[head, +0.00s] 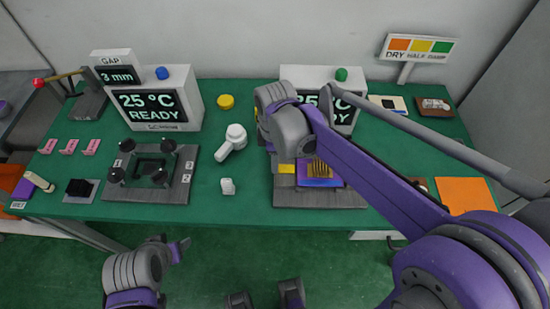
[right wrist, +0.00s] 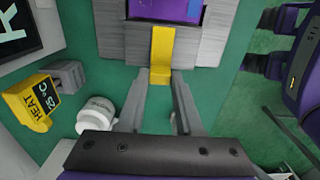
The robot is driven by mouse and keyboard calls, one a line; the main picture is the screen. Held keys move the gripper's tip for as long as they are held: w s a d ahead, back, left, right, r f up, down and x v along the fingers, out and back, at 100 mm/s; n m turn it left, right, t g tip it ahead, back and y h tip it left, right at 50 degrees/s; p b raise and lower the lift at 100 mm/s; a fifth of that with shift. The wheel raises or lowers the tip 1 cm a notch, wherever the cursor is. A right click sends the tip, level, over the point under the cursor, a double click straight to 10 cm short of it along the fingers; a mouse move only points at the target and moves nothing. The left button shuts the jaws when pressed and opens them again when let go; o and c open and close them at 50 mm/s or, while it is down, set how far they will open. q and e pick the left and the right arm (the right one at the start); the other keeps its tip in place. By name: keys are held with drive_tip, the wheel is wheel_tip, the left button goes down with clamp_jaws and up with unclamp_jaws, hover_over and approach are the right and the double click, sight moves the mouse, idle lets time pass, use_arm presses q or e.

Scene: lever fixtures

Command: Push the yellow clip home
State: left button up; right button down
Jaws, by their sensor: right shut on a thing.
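The yellow clip (right wrist: 161,48) stands out in the right wrist view, its far end against the grey fixture (right wrist: 118,45) beside a purple plate (right wrist: 165,10). My right gripper (right wrist: 164,78) is shut on the clip's near end, which lies between its fingertips. In the head view a bit of the clip (head: 286,168) shows on the fixture (head: 330,198) below my right wrist, and my arm hides much of the area. Whether the clip is fully seated cannot be seen. My left gripper (head: 180,250) is low in front of the table; its jaws are unclear.
A second fixture with black knobs (head: 150,170) stands farther left. Two READY display boxes (head: 155,98) stand behind.

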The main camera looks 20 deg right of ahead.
sight(293, 169)
idle(0.9)
drive_tip(key=d, duration=0.2)
drive_tip(key=s+d, duration=0.1)
drive_tip(key=d, duration=0.2)
drive_tip(key=shift+s, duration=0.2)
drive_tip(key=shift+a, duration=0.1)
drive_tip(key=c, duration=1)
unclamp_jaws()
drive_tip(key=o, duration=0.4)
drive_tip(key=shift+o, duration=0.2)
